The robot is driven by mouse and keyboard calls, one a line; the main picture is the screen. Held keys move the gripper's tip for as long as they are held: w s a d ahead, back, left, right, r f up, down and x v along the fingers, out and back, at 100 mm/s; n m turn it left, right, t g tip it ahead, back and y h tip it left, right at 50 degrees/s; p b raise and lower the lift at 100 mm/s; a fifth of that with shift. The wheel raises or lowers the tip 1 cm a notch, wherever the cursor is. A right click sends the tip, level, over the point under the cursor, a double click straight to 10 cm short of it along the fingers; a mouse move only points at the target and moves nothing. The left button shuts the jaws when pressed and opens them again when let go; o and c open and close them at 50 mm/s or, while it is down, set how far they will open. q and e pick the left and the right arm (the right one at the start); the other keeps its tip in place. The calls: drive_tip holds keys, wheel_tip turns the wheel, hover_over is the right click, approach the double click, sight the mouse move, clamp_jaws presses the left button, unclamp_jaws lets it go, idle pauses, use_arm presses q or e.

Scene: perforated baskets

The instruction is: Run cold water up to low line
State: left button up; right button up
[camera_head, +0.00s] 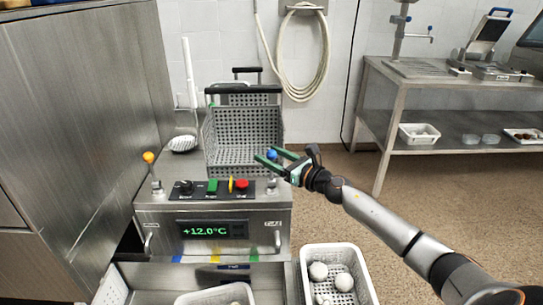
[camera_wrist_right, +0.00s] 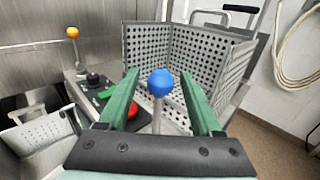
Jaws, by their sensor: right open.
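A lever with a blue ball knob (camera_head: 272,154) stands at the right of the machine's control panel (camera_head: 208,189). My right gripper (camera_head: 266,157) is open at this knob. In the right wrist view the blue knob (camera_wrist_right: 161,82) shows between the two green fingers (camera_wrist_right: 160,98), with gaps on both sides. A lever with an orange knob (camera_head: 148,158) stands at the panel's left; it also shows in the right wrist view (camera_wrist_right: 72,32). The display (camera_head: 206,231) reads +12.0°C. No water or low line can be made out. My left gripper is not in view.
A perforated basket (camera_head: 240,130) stands behind the panel. A red button (camera_head: 242,184) sits near the blue lever. Below are an open steel trough (camera_head: 262,275) and a white crate (camera_head: 335,250) with round white items. A steel table (camera_head: 440,85) stands at right.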

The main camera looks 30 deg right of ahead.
clamp_jaws()
idle(0.5)
idle(0.9)
